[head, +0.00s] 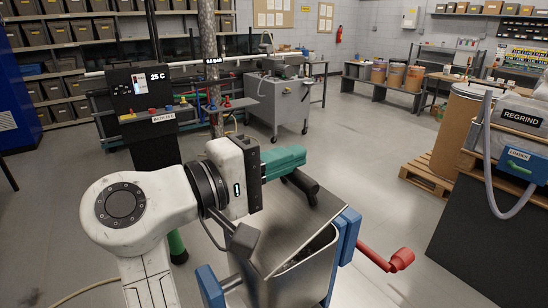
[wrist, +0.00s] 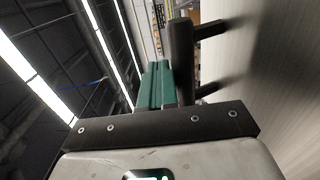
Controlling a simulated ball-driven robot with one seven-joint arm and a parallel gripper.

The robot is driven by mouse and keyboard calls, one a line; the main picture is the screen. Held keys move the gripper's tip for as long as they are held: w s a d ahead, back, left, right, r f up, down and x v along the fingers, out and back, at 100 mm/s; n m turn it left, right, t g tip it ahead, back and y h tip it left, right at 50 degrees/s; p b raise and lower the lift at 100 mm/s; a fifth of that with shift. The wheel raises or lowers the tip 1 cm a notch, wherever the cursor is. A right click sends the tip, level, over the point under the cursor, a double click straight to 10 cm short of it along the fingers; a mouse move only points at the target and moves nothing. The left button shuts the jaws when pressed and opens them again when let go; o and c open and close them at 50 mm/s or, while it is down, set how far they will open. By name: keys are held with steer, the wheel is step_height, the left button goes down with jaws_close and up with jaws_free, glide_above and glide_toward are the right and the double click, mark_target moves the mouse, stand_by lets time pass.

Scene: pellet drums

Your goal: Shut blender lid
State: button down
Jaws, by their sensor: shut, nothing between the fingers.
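The blender is a steel tub (head: 318,288) at the bottom of the head view. Its steel lid (head: 315,218) stands tilted, with a dark gap showing between it and the tub rim. A black bar handle (head: 301,186) is fixed to the lid's face. My gripper (head: 303,154) has green fingers, shut and empty, just above and beside the handle. In the wrist view the green fingers (wrist: 157,72) lie close left of the black handle (wrist: 181,60), whose two posts join the brushed lid face (wrist: 280,95). I cannot tell whether they touch.
Blue blocks (head: 346,235) and a red crank (head: 400,259) stick out from the tub. A regrind bin (head: 517,150) with a grey hose stands at right. A control post (head: 145,100) stands behind my arm. Open floor (head: 370,150) lies beyond the tub.

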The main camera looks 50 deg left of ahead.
steer(key=shift+w+d+f, duration=0.15)
steer(key=shift+w+f, duration=0.6)
steer(key=shift+w, duration=0.1)
steer(key=shift+w+f+g+p, duration=0.45)
steer(key=shift+f+g, duration=0.2)
steer(key=shift+g, duration=0.05)
